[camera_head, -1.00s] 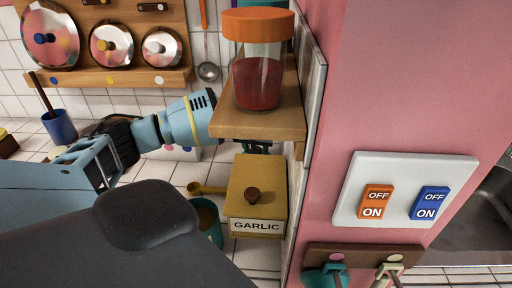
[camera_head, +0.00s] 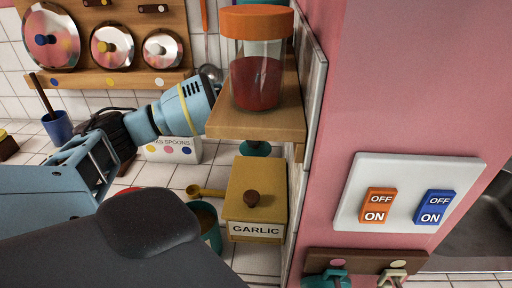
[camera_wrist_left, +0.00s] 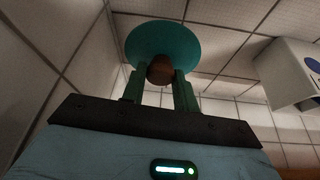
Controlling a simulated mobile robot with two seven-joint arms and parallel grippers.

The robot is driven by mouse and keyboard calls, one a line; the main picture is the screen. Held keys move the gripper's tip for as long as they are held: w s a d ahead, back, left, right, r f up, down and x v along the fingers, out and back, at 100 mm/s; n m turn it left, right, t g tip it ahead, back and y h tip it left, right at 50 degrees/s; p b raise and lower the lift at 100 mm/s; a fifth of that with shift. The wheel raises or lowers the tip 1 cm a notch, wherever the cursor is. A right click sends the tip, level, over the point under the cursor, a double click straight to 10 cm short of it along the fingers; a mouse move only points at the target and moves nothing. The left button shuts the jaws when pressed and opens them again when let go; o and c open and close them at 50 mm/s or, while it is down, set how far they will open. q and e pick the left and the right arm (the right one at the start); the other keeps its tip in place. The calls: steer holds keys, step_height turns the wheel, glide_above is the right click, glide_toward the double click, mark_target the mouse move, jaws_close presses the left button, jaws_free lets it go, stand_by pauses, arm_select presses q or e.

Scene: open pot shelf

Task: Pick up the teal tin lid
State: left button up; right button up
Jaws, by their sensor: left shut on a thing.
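The teal tin lid (camera_wrist_left: 165,45) is a round disc with a brown knob (camera_wrist_left: 160,70). In the left wrist view my left gripper (camera_wrist_left: 160,82) is shut on the knob, with one green finger on each side. In the head view a teal part of the lid (camera_head: 255,148) shows just under the wooden shelf. My left gripper's blue body (camera_head: 188,106) is left of the shelf there, and its fingers are hidden behind the shelf. I do not see my right gripper.
The wooden shelf (camera_head: 255,122) holds a jar with an orange lid (camera_head: 257,70). Below stand the yellow GARLIC tin (camera_head: 256,195) and an open teal container (camera_head: 211,238). A white spoons box (camera_head: 173,150) stands behind my arm. A pink wall (camera_head: 400,80) closes the right side.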

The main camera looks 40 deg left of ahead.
arm_select(q)
steer(key=shift+s+a+r, duration=0.1)
steer(key=shift+s+r, duration=0.15)
steer(key=shift+r, duration=0.3)
steer(key=shift+s+a+r, duration=0.1)
steer(key=shift+s+r, duration=0.15)
steer(key=shift+r, duration=0.25)
steer(key=s+a+b, duration=0.1)
steer(key=s+a, duration=0.1)
steer(key=s, duration=0.7)
steer(key=s+a+b, duration=0.2)
steer(key=s+a, duration=0.1)
steer(key=s, duration=0.6)
arm_select(e)
steer(key=shift+s+a+f+g, duration=0.1)
steer(key=shift+s+f, duration=0.15)
steer(key=shift+f, duration=0.3)
steer(key=shift+s+f+g, duration=0.1)
steer(key=shift+s+f, duration=0.2)
steer(key=shift+f, duration=0.3)
steer(key=shift+s+a+f+g, duration=0.1)
steer(key=shift+s+f, duration=0.15)
steer(key=shift+f, duration=0.3)
